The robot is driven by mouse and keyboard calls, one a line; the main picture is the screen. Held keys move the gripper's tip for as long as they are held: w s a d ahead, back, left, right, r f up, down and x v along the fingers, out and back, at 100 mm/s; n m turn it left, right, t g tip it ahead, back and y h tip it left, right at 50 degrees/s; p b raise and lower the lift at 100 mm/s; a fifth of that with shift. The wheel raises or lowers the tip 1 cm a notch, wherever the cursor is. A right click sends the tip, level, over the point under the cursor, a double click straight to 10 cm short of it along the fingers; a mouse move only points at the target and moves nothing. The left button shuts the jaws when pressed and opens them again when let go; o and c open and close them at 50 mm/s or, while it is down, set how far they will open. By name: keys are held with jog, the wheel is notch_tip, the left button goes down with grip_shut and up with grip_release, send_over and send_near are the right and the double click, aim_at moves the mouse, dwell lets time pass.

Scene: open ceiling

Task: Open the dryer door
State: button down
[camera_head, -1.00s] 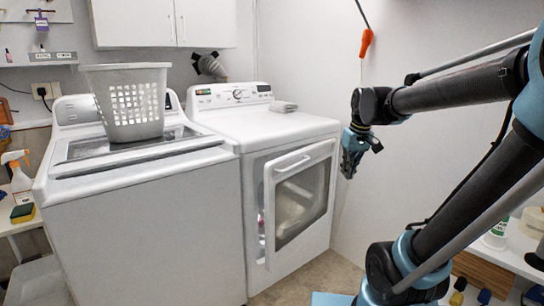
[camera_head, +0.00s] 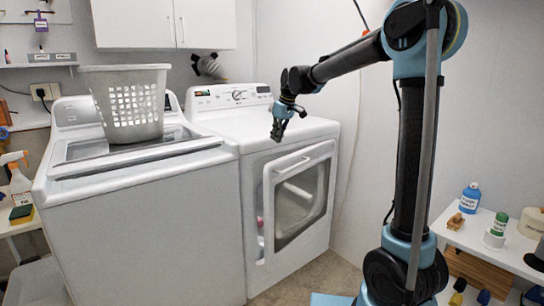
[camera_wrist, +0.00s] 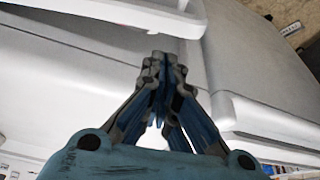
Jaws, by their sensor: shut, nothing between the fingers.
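The white dryer (camera_head: 205,117) stands right of the washer in the head view. Its front door (camera_head: 257,225) has a dark window (camera_head: 300,200) and a white bar handle (camera_head: 293,165) near the top. The door's left edge stands a little out from the dryer body, so it looks slightly ajar. My gripper (camera_head: 277,134) is shut and empty, pointing down in front of the dryer's top front edge, above the handle in the picture. In the wrist view my gripper (camera_wrist: 160,62) shows with its fingertips together against white surfaces. A white bar (camera_wrist: 130,12) crosses the top there.
A white washer (camera_head: 140,215) with a laundry basket (camera_head: 125,100) on its lid stands to the left. Some floor (camera_head: 335,270) shows in front of the dryer.

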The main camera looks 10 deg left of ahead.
aim_at(270, 154)
jog(key=x, duration=1)
jog(key=shift+w+a, duration=0.1)
jog(key=shift+a, duration=0.2)
